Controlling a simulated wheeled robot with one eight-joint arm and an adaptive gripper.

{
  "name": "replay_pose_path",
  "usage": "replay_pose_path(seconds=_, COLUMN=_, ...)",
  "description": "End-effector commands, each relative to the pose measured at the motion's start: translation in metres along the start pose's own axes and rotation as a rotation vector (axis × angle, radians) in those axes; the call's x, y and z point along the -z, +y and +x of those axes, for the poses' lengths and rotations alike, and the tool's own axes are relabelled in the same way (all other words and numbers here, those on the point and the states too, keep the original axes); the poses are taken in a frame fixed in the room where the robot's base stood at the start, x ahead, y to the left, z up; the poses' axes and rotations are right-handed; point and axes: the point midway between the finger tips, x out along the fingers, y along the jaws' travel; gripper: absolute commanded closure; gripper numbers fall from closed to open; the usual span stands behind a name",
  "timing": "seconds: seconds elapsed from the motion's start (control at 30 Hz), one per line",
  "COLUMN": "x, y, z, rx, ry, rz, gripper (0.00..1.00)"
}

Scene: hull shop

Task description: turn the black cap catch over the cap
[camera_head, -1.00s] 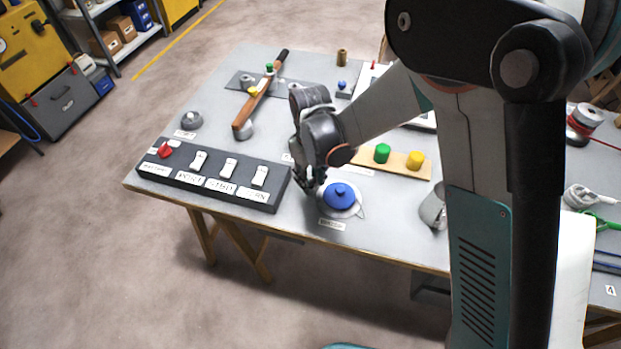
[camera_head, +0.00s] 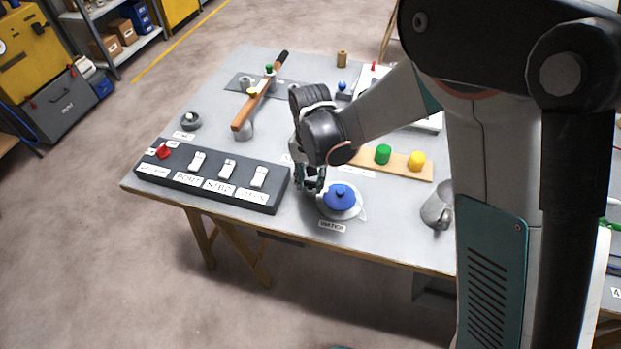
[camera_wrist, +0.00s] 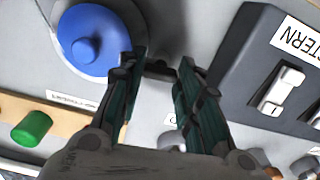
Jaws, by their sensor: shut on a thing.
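The blue cap (camera_head: 340,196) with its round knob sits on a pale round plate (camera_head: 361,211) near the table's front edge, behind a label. It also shows at the upper left of the wrist view (camera_wrist: 90,40). My gripper (camera_head: 312,185) is low over the table, just left of the cap. In the wrist view its fingers (camera_wrist: 163,62) are closed in on a small black piece, the cap catch (camera_wrist: 160,71). The catch lies beside the cap there, with none of it visibly across the blue top. In the head view the gripper hides the catch.
A dark switch panel (camera_head: 213,190) with white rockers and a red switch stands close left of my gripper. A wooden strip with green (camera_head: 383,154) and yellow (camera_head: 416,161) knobs lies behind right. A grey mug (camera_head: 437,207) stands to the right.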

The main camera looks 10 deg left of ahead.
Motion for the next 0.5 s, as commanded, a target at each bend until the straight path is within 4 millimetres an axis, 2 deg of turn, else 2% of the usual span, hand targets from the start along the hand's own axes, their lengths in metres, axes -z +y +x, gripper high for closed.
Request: replay_pose_path(seconds=0.5, x=-0.0001, y=0.0, z=0.0001, rx=0.0, ry=0.0, rz=0.101, gripper=0.92)
